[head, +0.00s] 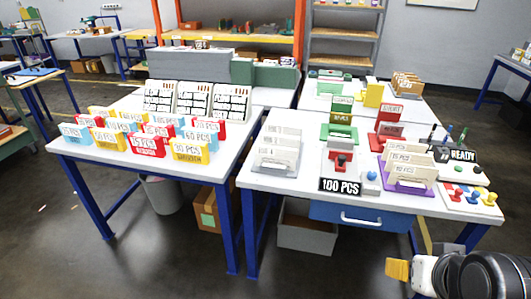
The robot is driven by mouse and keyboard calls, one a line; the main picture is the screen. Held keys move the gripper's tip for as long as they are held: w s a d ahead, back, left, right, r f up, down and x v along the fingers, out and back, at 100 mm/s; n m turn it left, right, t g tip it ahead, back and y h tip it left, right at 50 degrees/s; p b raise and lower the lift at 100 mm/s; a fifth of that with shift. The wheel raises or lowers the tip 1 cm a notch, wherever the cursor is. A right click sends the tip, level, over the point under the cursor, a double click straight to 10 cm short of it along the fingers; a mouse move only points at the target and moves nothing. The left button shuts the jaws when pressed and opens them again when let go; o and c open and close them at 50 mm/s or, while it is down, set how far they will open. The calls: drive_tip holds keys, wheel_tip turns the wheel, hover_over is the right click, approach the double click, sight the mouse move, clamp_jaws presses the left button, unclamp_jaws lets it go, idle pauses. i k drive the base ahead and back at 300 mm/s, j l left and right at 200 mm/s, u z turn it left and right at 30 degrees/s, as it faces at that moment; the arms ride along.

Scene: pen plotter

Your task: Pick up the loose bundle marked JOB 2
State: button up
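I cannot make out a JOB 2 marking on anything; most labels are too small to read. Cream card stacks (280,152) stand in a grey holder on the right table. More cream cards (404,160) stand in a purple holder farther right. Brown card stacks (407,85) stand at the back right. My gripper (400,270) shows partly at the bottom right, low in front of the right table and apart from all the cards.
The right table (255,178) holds green and red holders (390,130), a "100 PCS" sign (340,187), a "READY" sign (462,155) and coloured knobs (475,196). The left table (90,160) carries rows of coloured card holders. A grey bin (306,238) and cardboard box (208,210) sit below.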

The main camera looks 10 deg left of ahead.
sight(267, 138)
drive_tip(key=i+j+z, duration=0.15)
drive_tip(key=j, duration=0.25)
drive_tip(key=i+j+z, duration=0.2)
drive_tip(key=j, duration=0.2)
drive_tip(key=i+j+z, duration=0.15)
drive_tip(key=j, duration=0.3)
drive_tip(key=i+j+z, duration=0.15)
drive_tip(key=j, duration=0.3)
drive_tip(key=i+j+z, duration=0.15)
drive_tip(key=j, duration=0.35)
drive_tip(key=i+j+z, duration=0.2)
drive_tip(key=j, duration=0.3)
drive_tip(key=j+z, duration=0.15)
drive_tip(key=j, duration=0.3)
